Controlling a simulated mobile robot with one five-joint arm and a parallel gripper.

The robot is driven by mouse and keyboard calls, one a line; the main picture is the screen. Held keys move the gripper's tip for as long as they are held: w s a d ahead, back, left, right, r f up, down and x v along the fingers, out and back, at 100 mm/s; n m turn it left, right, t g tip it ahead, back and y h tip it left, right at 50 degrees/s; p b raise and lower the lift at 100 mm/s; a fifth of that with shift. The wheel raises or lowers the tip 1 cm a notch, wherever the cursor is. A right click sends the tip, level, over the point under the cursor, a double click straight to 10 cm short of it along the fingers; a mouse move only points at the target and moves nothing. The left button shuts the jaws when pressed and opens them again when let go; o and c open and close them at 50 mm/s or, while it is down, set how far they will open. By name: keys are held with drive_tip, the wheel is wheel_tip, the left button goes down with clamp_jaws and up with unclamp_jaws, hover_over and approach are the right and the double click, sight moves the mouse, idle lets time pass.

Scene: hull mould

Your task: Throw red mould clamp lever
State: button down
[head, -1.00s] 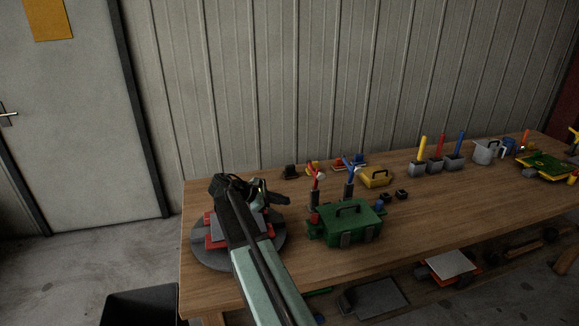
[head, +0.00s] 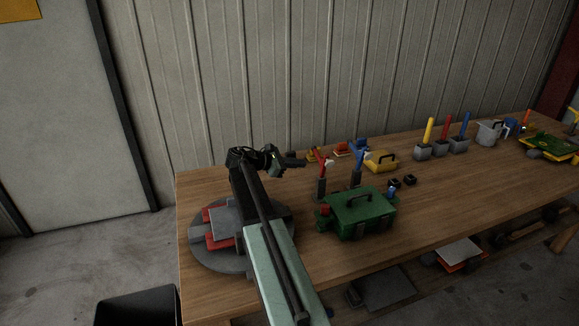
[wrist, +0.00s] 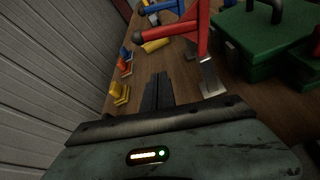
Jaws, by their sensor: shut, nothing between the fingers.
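The red clamp lever (head: 322,167) stands upright beside the left end of the green mould box (head: 357,214). In the wrist view the red lever (wrist: 203,32) is large, just ahead and to the right of my fingers, with a dark knob on its arm and a grey metal foot. My gripper (head: 300,163) is shut and empty, left of the lever and apart from it as far as I can tell. Its closed fingers also show in the wrist view (wrist: 158,92). A blue lever (head: 357,166) stands right of the red one. The green box (wrist: 268,40) is at upper right in the wrist view.
A round turntable (head: 206,258) with red and grey blocks lies at the table's left end, under my arm. Yellow, red and blue handles in grey blocks (head: 458,146) stand farther right. The corrugated wall is behind.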

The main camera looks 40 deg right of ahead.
drive_tip(key=s+d+r+p, duration=0.2)
drive_tip(key=p, duration=0.1)
drive_tip(key=shift+d+r, duration=0.35)
drive_tip(key=shift+r, duration=0.05)
